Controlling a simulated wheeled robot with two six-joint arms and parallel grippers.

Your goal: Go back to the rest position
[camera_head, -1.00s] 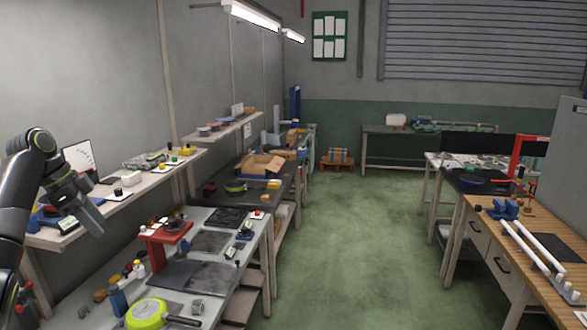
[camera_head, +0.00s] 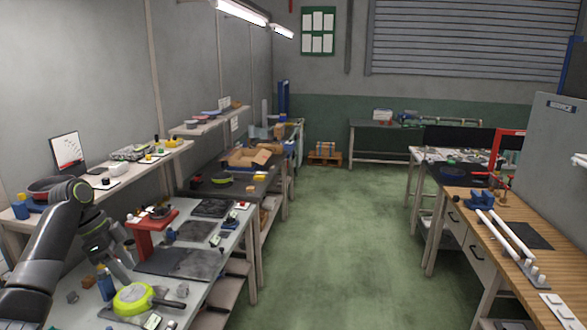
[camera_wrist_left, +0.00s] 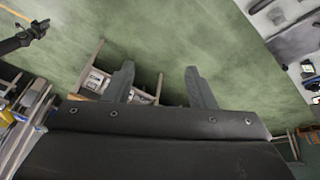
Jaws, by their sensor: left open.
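My left gripper (camera_head: 118,262) hangs over the left bench in the head view, just behind the lime-green pan (camera_head: 133,299). Its two fingers also show in the left wrist view (camera_wrist_left: 160,82); they are apart, with nothing between them and green floor beyond. The pan lies on the bench with its dark handle pointing right. Whether the fingertips touch anything on the bench is hard to tell in the head view.
The left bench carries a red stand (camera_head: 152,226), a dark mat (camera_head: 176,263) and a blue bottle (camera_head: 105,284). A shelf (camera_head: 118,178) runs along the wall behind it. A wooden workbench (camera_head: 510,250) stands at right. The green floor (camera_head: 330,235) between is clear.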

